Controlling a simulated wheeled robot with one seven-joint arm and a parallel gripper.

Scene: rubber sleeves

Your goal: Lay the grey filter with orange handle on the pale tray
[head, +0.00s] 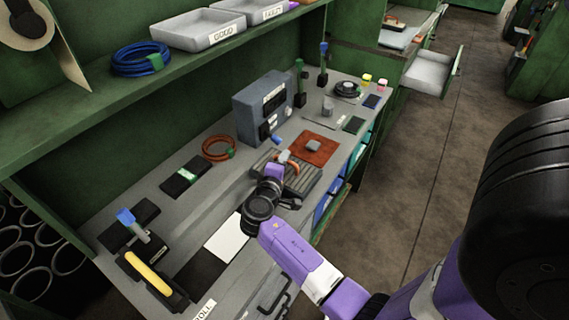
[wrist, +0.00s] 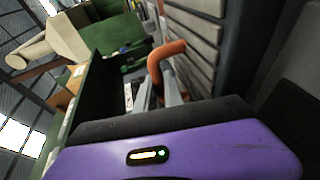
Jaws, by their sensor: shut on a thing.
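The grey filter (head: 298,178) is a ribbed dark grey panel at the middle of the workbench in the head view. Its orange handle (head: 287,157) shows at its left edge, and my gripper (head: 279,165) is shut on that handle. In the wrist view the orange handle (wrist: 166,54) stands between my grey fingers, with the filter's ribbed face (wrist: 196,38) beside it. My arm hides part of the filter, and I cannot tell whether it touches the bench. A flat white rectangle (head: 227,238) lies on the bench; I cannot tell whether it is the pale tray.
Two pale trays, one marked GOOD (head: 198,30), stand on the upper shelf beside a blue coil (head: 141,59). A grey box (head: 263,105), a rust-red mat (head: 314,149) and an orange coil (head: 218,148) are on the bench. A pale drawer (head: 428,74) stands open at the back right.

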